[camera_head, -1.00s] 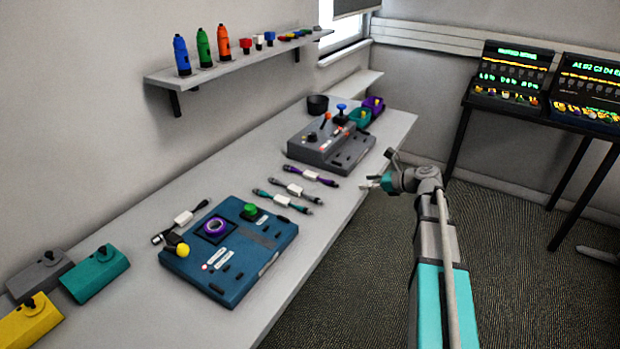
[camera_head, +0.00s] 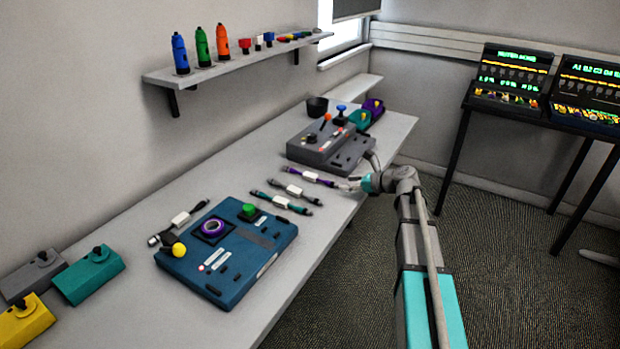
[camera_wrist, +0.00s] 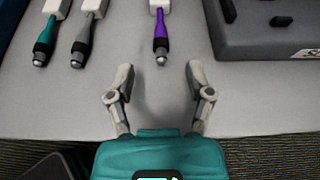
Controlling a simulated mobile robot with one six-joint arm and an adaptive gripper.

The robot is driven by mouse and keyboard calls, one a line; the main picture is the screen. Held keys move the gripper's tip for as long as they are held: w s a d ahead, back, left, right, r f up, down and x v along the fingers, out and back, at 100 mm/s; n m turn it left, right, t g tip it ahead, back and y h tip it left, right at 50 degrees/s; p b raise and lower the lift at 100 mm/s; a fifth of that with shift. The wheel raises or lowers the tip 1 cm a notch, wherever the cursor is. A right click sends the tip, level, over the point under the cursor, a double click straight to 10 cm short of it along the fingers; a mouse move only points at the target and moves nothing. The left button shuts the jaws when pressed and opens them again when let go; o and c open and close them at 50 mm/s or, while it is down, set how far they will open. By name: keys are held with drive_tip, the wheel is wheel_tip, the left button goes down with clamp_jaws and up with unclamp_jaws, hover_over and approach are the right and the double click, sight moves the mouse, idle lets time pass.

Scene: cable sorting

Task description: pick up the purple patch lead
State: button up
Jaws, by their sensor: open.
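The purple patch lead (camera_head: 325,182) lies on the bench between the grey lead and the grey control box, with a white label around its middle. In the wrist view the purple lead's near end (camera_wrist: 161,36) points toward me, ending in a metal plug. My gripper (camera_head: 348,184) is at the bench's front edge, close to that near end. In the wrist view my gripper (camera_wrist: 158,78) is open and empty. Its fingertips stand either side of the lead's line, just short of the plug. The lead's far end is out of the wrist view.
The grey lead (camera_head: 292,187) and the teal lead (camera_head: 276,201) lie to the left. The grey control box (camera_head: 312,150) stands close on the other side, and the blue control box (camera_head: 240,270) is nearer. The bench front edge (camera_wrist: 60,138) lies under my gripper.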

sight(334, 184)
drive_tip(key=shift+b+x, duration=0.95)
drive_tip(key=shift+x, duration=1.55)
clamp_jaws()
